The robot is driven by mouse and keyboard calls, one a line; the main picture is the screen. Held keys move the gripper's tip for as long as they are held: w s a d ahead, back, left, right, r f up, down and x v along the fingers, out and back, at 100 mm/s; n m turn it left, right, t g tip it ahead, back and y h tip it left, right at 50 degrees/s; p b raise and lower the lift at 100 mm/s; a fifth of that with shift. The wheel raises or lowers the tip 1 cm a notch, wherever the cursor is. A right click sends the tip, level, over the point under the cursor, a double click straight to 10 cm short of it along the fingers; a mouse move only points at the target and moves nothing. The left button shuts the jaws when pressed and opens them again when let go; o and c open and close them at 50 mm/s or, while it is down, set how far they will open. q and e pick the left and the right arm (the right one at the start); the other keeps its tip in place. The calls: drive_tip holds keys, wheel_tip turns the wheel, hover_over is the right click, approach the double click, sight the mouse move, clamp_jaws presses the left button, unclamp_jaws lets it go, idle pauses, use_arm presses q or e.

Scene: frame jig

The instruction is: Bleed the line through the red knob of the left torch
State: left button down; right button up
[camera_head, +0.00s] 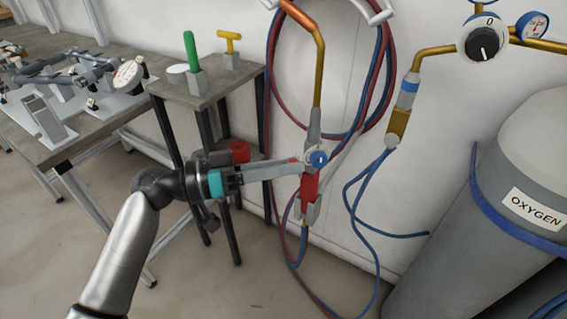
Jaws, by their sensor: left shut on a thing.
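The left torch (310,188) hangs upright on the wall with its copper-coloured tube (319,65) pointing up. Its lower body is red and grey, and a blue knob (318,158) faces out. My left gripper (300,164) reaches in from the left and is shut at the torch's left side, just beside the blue knob. A small bit of the red knob (293,160) shows at the fingertips; the fingers hide most of it. My right gripper is not in view.
Red and blue hoses (275,85) loop around the left torch. A grey oxygen cylinder (480,225) stands at right. A small stand (228,85) and a workbench (70,135) are at left.

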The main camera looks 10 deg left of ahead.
use_arm(q)
drive_tip(key=c, duration=0.6)
unclamp_jaws()
drive_tip(key=shift+a, duration=0.1)
drive_tip(key=p+v, duration=0.1)
drive_tip(key=v, duration=1.4)
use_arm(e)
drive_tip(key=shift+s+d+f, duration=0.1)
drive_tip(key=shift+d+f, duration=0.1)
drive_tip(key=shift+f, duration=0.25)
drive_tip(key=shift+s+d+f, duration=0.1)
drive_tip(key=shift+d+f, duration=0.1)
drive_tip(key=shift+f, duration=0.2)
